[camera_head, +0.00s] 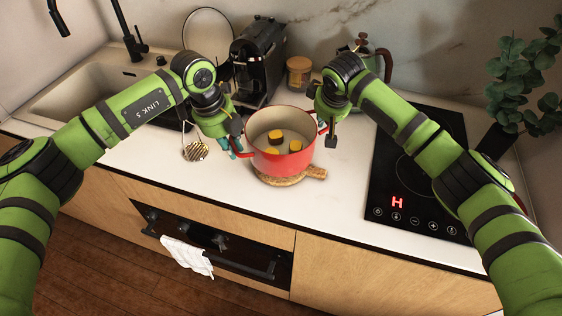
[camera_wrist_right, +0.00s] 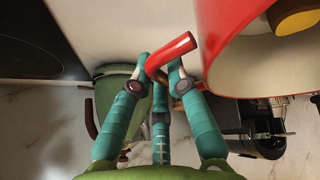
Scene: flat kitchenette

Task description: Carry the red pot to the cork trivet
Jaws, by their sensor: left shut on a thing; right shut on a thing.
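The red pot (camera_head: 284,166) has a cream inside and holds a few dark-topped yellow pieces (camera_head: 276,136). It is upright over the cork trivet (camera_head: 314,173), whose front edge and right end show below it. I cannot tell whether the pot touches the trivet. My left gripper (camera_head: 236,148) is shut on the pot's left handle. My right gripper (camera_head: 322,127) is shut on the right handle. In the right wrist view the teal fingers (camera_wrist_right: 162,75) close around the red handle, beside the pot's wall (camera_wrist_right: 222,65).
A black cooktop (camera_head: 406,180) with a lit red H lies to the right. A skimmer (camera_head: 195,150) is left of the pot. A coffee machine (camera_head: 258,62), a cork-lidded jar (camera_head: 299,72) and a green press pot (camera_head: 372,60) stand behind. The counter in front is clear.

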